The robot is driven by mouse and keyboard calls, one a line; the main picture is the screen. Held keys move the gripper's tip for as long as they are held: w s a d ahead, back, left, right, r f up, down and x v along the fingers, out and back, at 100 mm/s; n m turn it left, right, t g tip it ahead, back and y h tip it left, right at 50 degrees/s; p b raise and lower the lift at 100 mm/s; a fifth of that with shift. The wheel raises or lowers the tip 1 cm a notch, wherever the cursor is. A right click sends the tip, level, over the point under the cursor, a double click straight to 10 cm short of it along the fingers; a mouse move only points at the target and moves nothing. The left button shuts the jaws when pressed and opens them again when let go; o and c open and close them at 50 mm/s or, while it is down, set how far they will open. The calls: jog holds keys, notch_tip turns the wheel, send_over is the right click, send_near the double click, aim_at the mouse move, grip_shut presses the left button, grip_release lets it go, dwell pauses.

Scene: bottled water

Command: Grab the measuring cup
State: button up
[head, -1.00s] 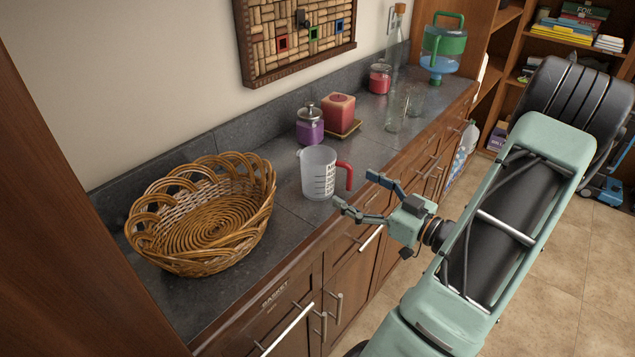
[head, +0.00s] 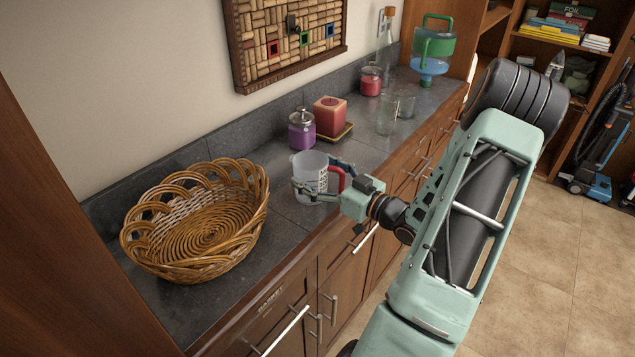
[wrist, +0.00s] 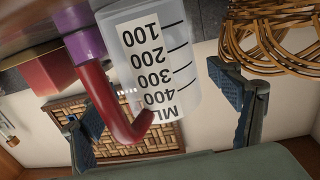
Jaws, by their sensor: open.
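The measuring cup (head: 309,172) is clear with a red handle and black ML marks. It stands upright on the dark countertop near its front edge, its handle toward my gripper. My gripper (head: 321,180) is open around the cup in the head view, one finger on the near left side and the other behind the handle. In the wrist view the cup (wrist: 150,70), seen upside down, lies between the two spread fingers (wrist: 172,115). Part of the cup is hidden by my gripper.
A wicker basket (head: 200,232) sits left of the cup. A purple jar (head: 302,136) and a red candle (head: 330,116) stand behind it. Glasses (head: 387,117), a red jar (head: 371,82) and a green-topped dispenser (head: 432,50) are farther back. Drawer handles line the front.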

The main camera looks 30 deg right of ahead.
jog(key=shift+c, duration=0.5)
jog(key=c, duration=1.2)
jog(key=shift+r, duration=0.1)
